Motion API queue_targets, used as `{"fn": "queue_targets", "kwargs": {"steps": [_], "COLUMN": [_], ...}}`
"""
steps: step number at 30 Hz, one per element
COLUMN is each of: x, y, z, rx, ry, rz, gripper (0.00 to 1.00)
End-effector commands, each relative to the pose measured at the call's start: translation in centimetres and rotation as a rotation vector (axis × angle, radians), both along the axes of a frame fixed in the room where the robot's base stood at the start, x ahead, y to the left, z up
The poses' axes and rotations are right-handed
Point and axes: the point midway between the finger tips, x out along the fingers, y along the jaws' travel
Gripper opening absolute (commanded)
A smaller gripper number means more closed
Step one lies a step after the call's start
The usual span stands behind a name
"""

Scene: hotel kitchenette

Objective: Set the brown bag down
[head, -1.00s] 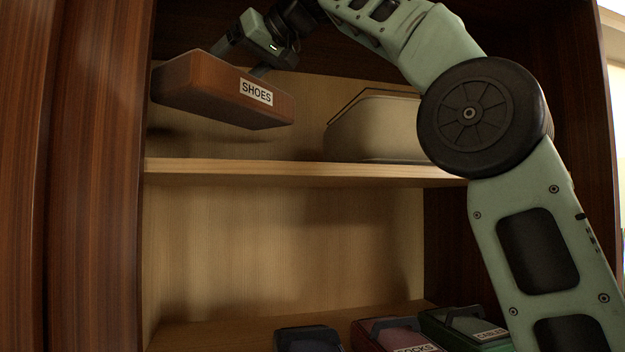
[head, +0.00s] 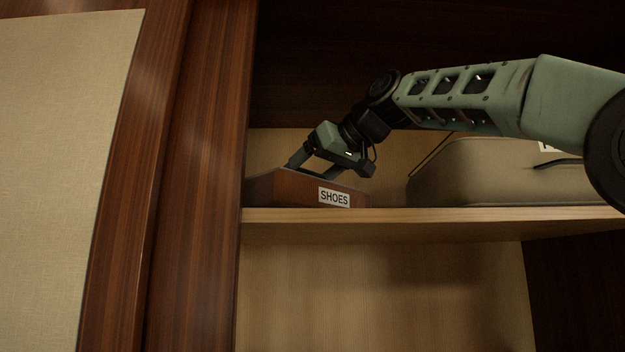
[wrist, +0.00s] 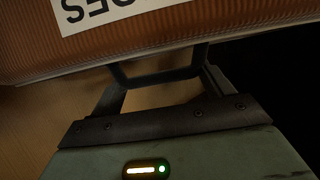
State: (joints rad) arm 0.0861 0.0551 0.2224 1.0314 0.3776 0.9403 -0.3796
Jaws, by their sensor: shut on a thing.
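The brown bag (head: 290,188) with a white SHOES label is at the left end of the upper shelf (head: 420,214), close to the cabinet's left wall. Its lower edge lines up with the shelf's front edge; I cannot tell for sure whether it touches the board. My gripper (head: 316,170) is above the bag, tilted, and shut on its dark handle. In the wrist view the brown bag (wrist: 200,25) fills the top, its label upside down, and the dark handle crosses between the fingers of my gripper (wrist: 162,82).
A larger beige bag (head: 475,185) stands on the same shelf to the right, with a gap between the two bags. The dark wooden cabinet side (head: 205,180) bounds the left. The visible part of the space below the shelf is empty.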

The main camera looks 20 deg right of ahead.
Motion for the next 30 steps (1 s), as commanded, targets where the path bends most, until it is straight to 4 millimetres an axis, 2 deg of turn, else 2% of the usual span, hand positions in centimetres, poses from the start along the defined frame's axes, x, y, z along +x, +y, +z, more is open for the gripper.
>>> {"fn": "queue_targets", "kwargs": {"steps": [3,15,16,18,27,30], "x": [-0.1,-0.1,0.0,0.0,0.0,-1.0], "y": [-0.1,0.0,0.0,0.0,0.0,-0.6], "z": [-0.7,-1.2,-1.2,-1.2,-0.7,-0.6], "rx": [0.001,0.002,0.001,0.000,0.000,0.000], "ry": [-0.004,-0.005,-0.002,-0.001,-0.001,-0.004], "rz": [-0.002,-0.001,-0.001,-0.001,-0.001,-0.004], "gripper": [0.23,0.23,0.85,1.00,1.00,1.00]}}
